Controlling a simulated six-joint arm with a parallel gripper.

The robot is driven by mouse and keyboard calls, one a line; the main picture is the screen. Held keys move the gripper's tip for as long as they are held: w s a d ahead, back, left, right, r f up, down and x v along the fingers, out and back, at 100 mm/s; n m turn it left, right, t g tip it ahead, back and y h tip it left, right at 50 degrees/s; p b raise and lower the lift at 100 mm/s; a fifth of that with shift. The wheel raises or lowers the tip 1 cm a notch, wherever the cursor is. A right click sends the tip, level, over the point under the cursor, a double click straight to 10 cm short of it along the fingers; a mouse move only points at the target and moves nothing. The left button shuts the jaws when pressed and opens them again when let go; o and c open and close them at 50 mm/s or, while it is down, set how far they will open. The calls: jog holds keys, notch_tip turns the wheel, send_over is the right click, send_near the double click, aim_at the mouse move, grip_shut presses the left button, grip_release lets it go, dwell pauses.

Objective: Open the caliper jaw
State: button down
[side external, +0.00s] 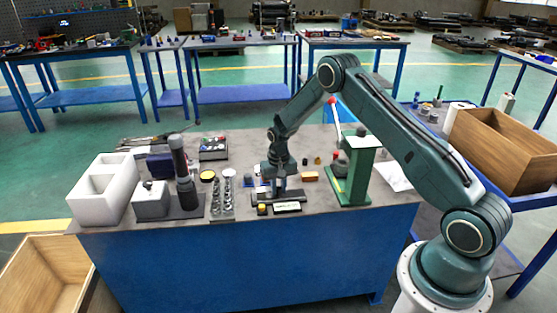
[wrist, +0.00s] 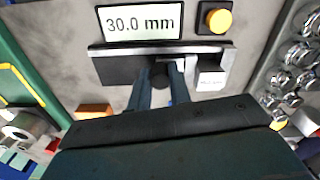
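The caliper (wrist: 120,69) is a dark rail lying flat on the bench, below my gripper; it also shows in the side external view (side external: 264,197). Its display (wrist: 140,22) reads 30.0 mm. A yellow round button (wrist: 217,19) sits beside the display. A pale block (wrist: 211,74) with a small label is at the rail's right end in the wrist view. My gripper (wrist: 163,72) points down at the rail, its two blue fingers on either side of a dark round knob (wrist: 161,79). Whether the fingers press on the knob is unclear. The knob's lower part is hidden.
A green press (side external: 356,170) with a red-knobbed lever stands close right of my gripper. A rack of shiny metal pieces (side external: 222,198) stands close left. A dark post (side external: 182,172) and white foam block (side external: 103,190) are farther left. A small orange block (side external: 309,176) lies near the press.

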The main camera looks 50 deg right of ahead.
jog(key=shift+s+d, duration=0.9)
jog(key=shift+s, duration=0.05)
jog(key=c, duration=1.6)
grip_release()
jog(key=shift+o, duration=0.2)
jog(key=shift+r, duration=0.15)
notch_tip(320, 180, up, 14)
jog(key=shift+f, duration=0.2)
jog(key=shift+r, duration=0.1)
